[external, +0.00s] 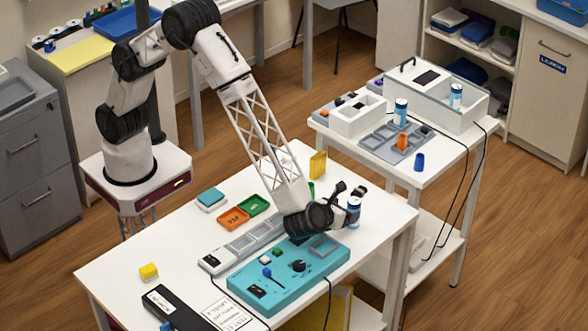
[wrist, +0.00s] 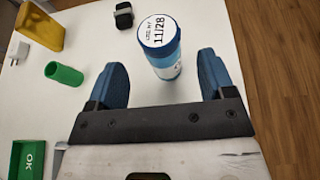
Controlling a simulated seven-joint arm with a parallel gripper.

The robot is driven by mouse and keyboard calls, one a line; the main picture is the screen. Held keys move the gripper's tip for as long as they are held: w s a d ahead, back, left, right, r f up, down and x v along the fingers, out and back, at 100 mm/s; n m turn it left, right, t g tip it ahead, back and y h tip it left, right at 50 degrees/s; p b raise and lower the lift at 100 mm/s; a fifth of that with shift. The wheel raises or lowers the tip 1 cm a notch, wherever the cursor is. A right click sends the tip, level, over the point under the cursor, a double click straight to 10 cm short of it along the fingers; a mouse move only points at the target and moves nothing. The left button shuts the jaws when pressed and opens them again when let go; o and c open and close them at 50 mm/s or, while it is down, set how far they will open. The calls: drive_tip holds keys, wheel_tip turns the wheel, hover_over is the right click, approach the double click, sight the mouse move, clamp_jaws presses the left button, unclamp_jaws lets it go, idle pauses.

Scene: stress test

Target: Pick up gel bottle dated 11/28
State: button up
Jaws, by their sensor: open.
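My gripper (wrist: 162,78) is open, with one blue fingertip on each side of the bottle's lower part in the wrist view. Gaps show between the bottle and both fingers, and most of the bottle appears beyond the tips. My gripper also shows in the external view (external: 350,192), low over the table beside the bottle.
A green cylinder (wrist: 64,74), a yellow container (wrist: 40,30) and a small black object (wrist: 124,15) stand left of the bottle. A teal panel (external: 290,275) lies below my wrist. Similar blue bottles stand on the second table (external: 401,112) and in its white box (external: 456,96).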

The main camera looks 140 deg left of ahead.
sight(350, 208)
drive_tip(key=shift+a, duration=0.1)
drive_tip(key=shift+x, duration=2.55)
drive_tip(key=shift+f, duration=0.15)
drive_tip(key=c, duration=1.1)
drive_tip(key=shift+o, duration=0.2)
drive_tip(key=shift+r, duration=5)
